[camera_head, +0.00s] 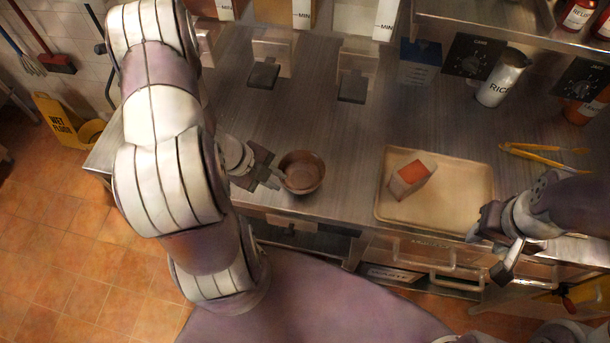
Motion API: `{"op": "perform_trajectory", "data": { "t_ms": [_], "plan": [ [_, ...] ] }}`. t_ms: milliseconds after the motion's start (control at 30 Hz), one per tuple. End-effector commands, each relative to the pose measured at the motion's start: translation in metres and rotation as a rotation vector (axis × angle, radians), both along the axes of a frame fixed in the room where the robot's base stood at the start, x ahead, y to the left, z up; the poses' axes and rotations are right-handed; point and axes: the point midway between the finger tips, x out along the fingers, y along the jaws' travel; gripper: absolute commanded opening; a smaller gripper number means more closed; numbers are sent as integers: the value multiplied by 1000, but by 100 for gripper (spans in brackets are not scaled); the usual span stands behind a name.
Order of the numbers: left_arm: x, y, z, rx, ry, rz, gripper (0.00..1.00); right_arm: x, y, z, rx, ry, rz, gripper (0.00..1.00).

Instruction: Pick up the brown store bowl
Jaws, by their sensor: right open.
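The brown bowl (302,172) stands upright on the metal counter, left of the tray, with its open top facing up. My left gripper (272,180) is at the bowl's left side, with its fingertips at or very near the rim. I cannot tell whether the fingers grip the rim or only lie beside it. My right gripper (490,247) is open and empty at the counter's front edge, right of the tray and away from the bowl.
A beige tray (450,198) holds a small box with an orange top (410,178). Yellow-handled tongs (540,154) and a white cylinder marked RICE (502,77) are to the right. Dispensers line the back.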

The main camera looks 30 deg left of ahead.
Motion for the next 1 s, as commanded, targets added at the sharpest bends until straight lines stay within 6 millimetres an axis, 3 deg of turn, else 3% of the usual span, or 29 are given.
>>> {"op": "perform_trajectory", "data": {
  "t_ms": [433,667,767,1000],
  "plan": [
    [25,-28,-56,1,2,2,20,0,0,-3,0,0,0,43],
    [27,-29,-59,2,1,4,20,0,0,-3,0,0,0,43],
    [27,-29,-59,2,1,4,0,0,0,-3,0,0,0,43],
    [27,-28,-58,1,0,4,0,0,0,-3,0,0,0,43]
  ]
}}
